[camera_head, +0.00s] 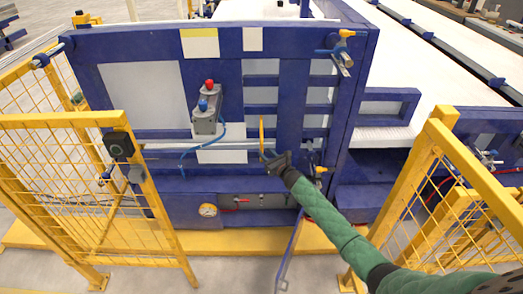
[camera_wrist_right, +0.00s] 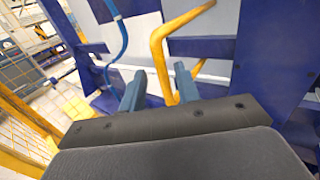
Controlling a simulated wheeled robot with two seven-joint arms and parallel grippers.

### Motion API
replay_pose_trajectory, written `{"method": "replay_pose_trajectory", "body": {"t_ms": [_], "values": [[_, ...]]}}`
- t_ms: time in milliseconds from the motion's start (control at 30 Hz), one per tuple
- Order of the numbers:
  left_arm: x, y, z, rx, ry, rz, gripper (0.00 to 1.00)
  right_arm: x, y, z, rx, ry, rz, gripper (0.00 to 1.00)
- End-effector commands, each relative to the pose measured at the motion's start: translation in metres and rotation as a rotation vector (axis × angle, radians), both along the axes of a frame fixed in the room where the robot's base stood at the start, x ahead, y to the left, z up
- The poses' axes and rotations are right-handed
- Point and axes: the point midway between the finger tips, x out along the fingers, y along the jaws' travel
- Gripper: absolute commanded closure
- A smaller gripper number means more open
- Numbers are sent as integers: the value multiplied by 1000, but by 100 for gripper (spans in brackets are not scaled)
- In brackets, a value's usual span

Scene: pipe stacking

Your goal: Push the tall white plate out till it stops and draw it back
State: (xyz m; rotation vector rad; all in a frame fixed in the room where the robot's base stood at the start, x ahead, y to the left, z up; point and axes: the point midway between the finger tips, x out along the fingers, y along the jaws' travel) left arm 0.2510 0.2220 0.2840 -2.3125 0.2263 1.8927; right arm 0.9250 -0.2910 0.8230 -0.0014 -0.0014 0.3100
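A yellow bent handle (camera_head: 262,134) stands out from the front of the blue machine, at the right end of a light grey horizontal rod (camera_head: 228,145). Several white panels show in the blue frame, including a large one (camera_head: 142,92) at left; I cannot tell which is the tall plate. My right gripper (camera_head: 268,156) is at the lower end of the handle. In the right wrist view its two fingers (camera_wrist_right: 158,88) are apart, with the yellow handle (camera_wrist_right: 160,62) between them; I cannot tell whether they touch it. My left gripper is not in view.
A grey box with red and blue knobs (camera_head: 207,108) and a blue hose are left of the handle. Yellow mesh fences stand at left (camera_head: 100,200) and right (camera_head: 440,190). The gap between the fences holds my right arm.

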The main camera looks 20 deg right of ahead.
Motion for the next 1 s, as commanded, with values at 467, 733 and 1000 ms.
{"method": "replay_pose_trajectory", "body": {"t_ms": [467,733,1000], "values": [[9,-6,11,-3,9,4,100,41,13,-1,1,1,-1,68],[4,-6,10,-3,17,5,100,42,13,0,1,1,-1,68],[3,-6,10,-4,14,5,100,42,13,0,1,1,-1,100]]}}
